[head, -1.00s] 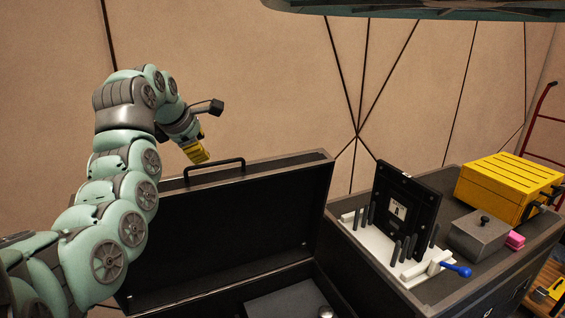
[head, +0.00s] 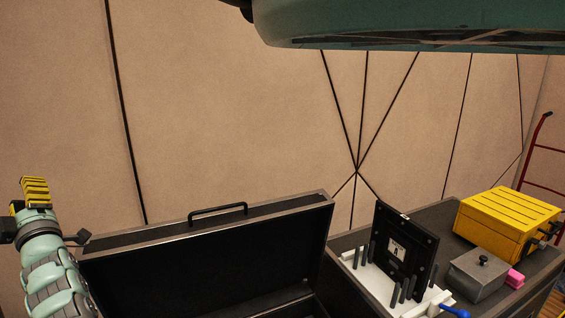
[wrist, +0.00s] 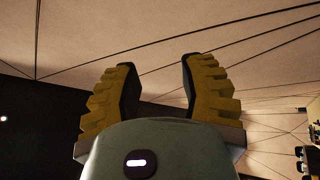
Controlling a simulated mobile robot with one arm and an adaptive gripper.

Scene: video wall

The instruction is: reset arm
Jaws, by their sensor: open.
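My gripper (head: 35,188) is at the far left of the head view, with its yellow fingers pointing up. It stands left of the open black case and apart from it. In the wrist view my gripper (wrist: 157,80) has its two yellow ridged fingers spread apart with nothing between them.
An open black case (head: 200,262) stands in front. To its right a dark cabinet holds a black panel (head: 407,245) on a white base, a grey box (head: 478,278), a pink block (head: 514,278) and a yellow box (head: 508,222). A red hand truck (head: 530,150) stands behind. The space above the case is clear.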

